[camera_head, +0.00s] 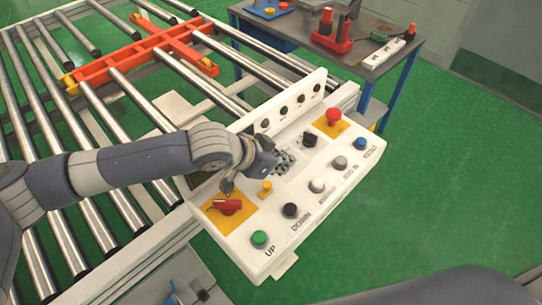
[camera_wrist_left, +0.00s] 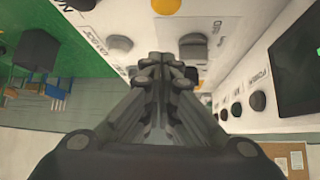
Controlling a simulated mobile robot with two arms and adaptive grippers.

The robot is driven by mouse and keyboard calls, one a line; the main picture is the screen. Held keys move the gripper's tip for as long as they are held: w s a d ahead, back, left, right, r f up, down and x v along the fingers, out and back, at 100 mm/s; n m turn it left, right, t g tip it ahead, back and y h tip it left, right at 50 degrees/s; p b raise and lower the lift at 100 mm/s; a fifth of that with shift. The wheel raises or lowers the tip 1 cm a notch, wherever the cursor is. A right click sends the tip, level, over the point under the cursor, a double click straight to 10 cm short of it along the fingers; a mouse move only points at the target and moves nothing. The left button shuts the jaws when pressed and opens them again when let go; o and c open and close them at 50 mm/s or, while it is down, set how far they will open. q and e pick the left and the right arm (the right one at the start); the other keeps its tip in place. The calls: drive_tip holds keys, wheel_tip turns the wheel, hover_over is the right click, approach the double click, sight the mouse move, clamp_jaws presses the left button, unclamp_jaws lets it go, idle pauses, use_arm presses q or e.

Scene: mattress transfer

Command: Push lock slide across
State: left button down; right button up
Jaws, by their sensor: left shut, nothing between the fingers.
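My left gripper (camera_head: 272,161) is over the middle of the white control panel (camera_head: 277,231). In the left wrist view its fingers (camera_wrist_left: 162,66) are closed together with nothing between them. A black knob (camera_wrist_left: 193,46) is just beyond and right of the fingertips, and a yellow button (camera_wrist_left: 166,5) is at the top edge. Whether the fingers touch the panel is unclear. A red switch (camera_head: 228,207) on a yellow plate is at the panel's left. I cannot pick out a lock slide for certain; my arm hides part of the panel. My right gripper is out of view.
The panel carries a green UP button (camera_head: 259,239), a black DOWN button (camera_head: 290,210) and a red stop button (camera_head: 333,117). An orange frame (camera_head: 145,52) sits on the roller conveyor (camera_head: 107,203). A tool table (camera_head: 390,48) stands behind. Green floor is clear at right.

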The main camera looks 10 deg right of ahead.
sight(270, 185)
use_arm(q)
drive_tip(key=shift+x, duration=0.8)
drive_tip(key=a, duration=0.1)
drive_tip(key=p, duration=0.1)
drive_tip(key=s+a+p, duration=0.1)
drive_tip(key=shift+s+a+f, duration=0.1)
drive_tip(key=shift+a+f, duration=0.2)
drive_tip(key=shift+s+a, duration=0.25)
drive_tip(key=shift+a, duration=0.25)
drive_tip(key=shift+d+f, duration=0.15)
drive_tip(key=shift+f, duration=0.05)
drive_tip(key=a+p, duration=0.1)
drive_tip(key=s+a+p, duration=0.1)
drive_tip(key=shift+s+a+r, duration=0.1)
drive_tip(key=shift+s+a, duration=0.25)
drive_tip(key=shift+a, duration=0.05)
drive_tip(key=shift+s+a, duration=0.15)
drive_tip(key=shift+a, duration=0.05)
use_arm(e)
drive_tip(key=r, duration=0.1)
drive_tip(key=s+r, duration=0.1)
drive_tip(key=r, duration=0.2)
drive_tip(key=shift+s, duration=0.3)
